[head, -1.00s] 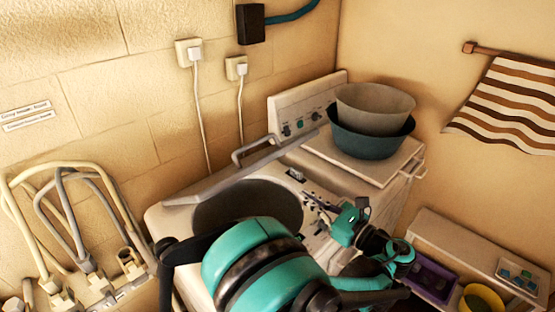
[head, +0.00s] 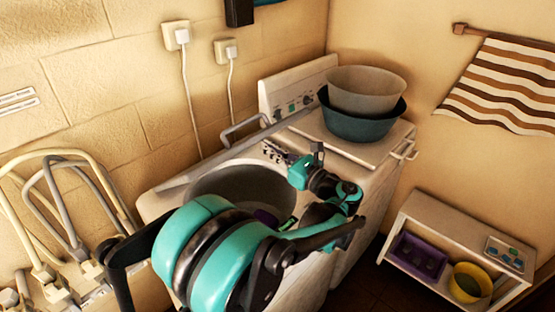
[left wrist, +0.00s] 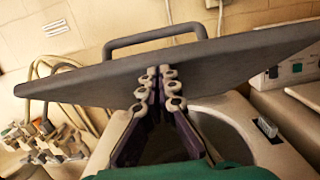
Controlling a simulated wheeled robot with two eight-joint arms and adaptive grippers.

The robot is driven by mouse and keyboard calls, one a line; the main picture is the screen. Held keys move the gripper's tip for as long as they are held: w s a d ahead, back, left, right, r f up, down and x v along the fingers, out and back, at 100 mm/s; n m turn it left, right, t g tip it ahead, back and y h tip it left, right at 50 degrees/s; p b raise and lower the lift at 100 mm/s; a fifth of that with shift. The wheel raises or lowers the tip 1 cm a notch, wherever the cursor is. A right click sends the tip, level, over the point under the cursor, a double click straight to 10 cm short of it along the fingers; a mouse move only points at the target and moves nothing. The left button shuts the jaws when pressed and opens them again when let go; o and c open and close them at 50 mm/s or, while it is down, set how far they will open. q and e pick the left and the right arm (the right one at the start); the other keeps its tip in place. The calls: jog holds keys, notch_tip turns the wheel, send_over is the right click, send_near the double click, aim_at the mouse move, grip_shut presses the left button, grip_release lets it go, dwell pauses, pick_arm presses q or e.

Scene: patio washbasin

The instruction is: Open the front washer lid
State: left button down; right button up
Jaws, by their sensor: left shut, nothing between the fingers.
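The front washer lid (head: 205,163) is a grey panel with a bar handle (head: 246,129). It is raised, leaning up at the wall side of the open tub (head: 228,183). In the left wrist view the lid (left wrist: 220,67) spans the picture, with its handle (left wrist: 155,38) above. My left gripper (left wrist: 161,76) is shut and empty, its tips overlapping the lid's face; contact is unclear. In the head view my left gripper (head: 278,152) is small and partly hidden, near the control area. My right gripper is not in view.
Two stacked basins (head: 364,105) stand on the closed back lid at the right. Hoses and taps (head: 60,225) are on the left. A low shelf (head: 455,230) holds a purple tray and a yellow pot. A striped towel (head: 505,85) hangs on the right wall.

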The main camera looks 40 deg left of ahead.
pick_arm(q)
jog(key=shift+a+r, duration=0.15)
jog(key=shift+a, duration=0.05)
jog(key=shift+r, duration=0.15)
jog(key=a+r+p, duration=0.1)
jog(key=r+p, duration=0.1)
jog(key=a+r+h+p, duration=0.1)
jog(key=a+r+p, duration=0.1)
jog(key=r+p, duration=0.1)
jog(key=a+r+h+p, duration=0.1)
jog(key=a+r+p, duration=0.1)
jog(key=p, duration=0.1)
jog(key=shift+w+a+r, duration=0.15)
jog(key=shift+a+r, duration=0.1)
jog(key=w+a+r+h+p, duration=0.1)
jog(key=a+r+h+p, duration=0.3)
jog(key=a, duration=1)
jog(key=w+a+r+h+p, duration=0.1)
jog(key=a+r+h+p, duration=0.3)
jog(key=a+p, duration=0.9)
jog(key=shift+w+a+r+g, duration=0.35)
jog(key=shift+a+r, duration=0.35)
jog(key=shift+r, duration=1.2)
jog(key=shift+d, duration=0.1)
